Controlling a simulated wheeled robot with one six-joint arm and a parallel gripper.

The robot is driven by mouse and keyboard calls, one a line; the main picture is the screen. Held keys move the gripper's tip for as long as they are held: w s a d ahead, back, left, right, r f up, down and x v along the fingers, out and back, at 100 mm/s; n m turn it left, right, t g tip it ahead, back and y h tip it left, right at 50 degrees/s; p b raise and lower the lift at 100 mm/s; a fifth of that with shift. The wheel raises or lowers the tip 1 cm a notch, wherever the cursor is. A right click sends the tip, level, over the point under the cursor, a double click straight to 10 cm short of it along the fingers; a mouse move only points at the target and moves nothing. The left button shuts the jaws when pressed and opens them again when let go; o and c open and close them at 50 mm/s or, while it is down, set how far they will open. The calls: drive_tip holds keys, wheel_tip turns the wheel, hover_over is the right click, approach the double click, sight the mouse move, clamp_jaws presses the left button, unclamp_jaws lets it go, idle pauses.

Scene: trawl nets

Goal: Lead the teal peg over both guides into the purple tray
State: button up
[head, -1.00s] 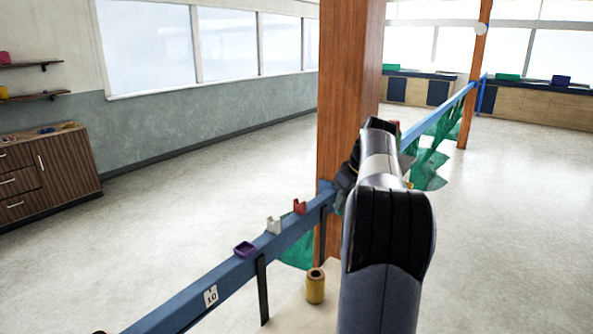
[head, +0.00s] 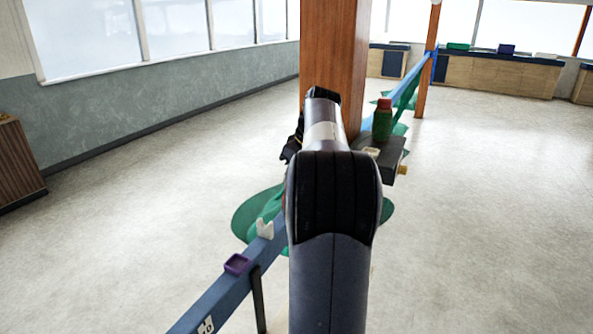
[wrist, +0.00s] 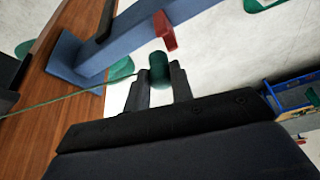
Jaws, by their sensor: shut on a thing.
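The teal peg (wrist: 159,64) is between the fingers of my gripper (wrist: 160,82) in the wrist view, which are shut on it. A thin green cord (wrist: 70,97) runs from the peg to the left. The red guide (wrist: 164,30) stands on the blue rail (wrist: 125,40), just beyond the peg; whether they touch is unclear. In the head view, the white guide (head: 265,229) and the purple tray (head: 237,264) sit on the rail, the tray nearer. My arm hides the red guide, the peg and the fingertips there.
A wooden post (head: 332,55) rises behind my arm. A green bottle with a red cap (head: 382,122) stands on a dark block (head: 385,158) at its right. Green netting (head: 250,217) hangs below the rail. Floor at left and right is open.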

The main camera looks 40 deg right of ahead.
drive_tip(key=shift+s+a+b, duration=1.05)
drive_tip(key=shift+s+a, duration=0.4)
drive_tip(key=shift+a, duration=2.45)
drive_tip(key=shift+s+a+b, duration=1)
drive_tip(key=shift+s+a, duration=0.4)
drive_tip(key=shift+a, duration=2.5)
drive_tip(key=shift+s+a+b, duration=1.05)
drive_tip(key=shift+s+a, duration=0.4)
drive_tip(key=shift+a, duration=2.45)
drive_tip(key=shift+f+b, duration=1.6)
drive_tip(key=shift+f, duration=0.8)
drive_tip(key=shift+s, duration=0.15)
drive_tip(key=shift+f, duration=0.15)
drive_tip(key=o, duration=1)
drive_tip(key=shift+o, duration=0.2)
drive_tip(key=shift+d, duration=0.1)
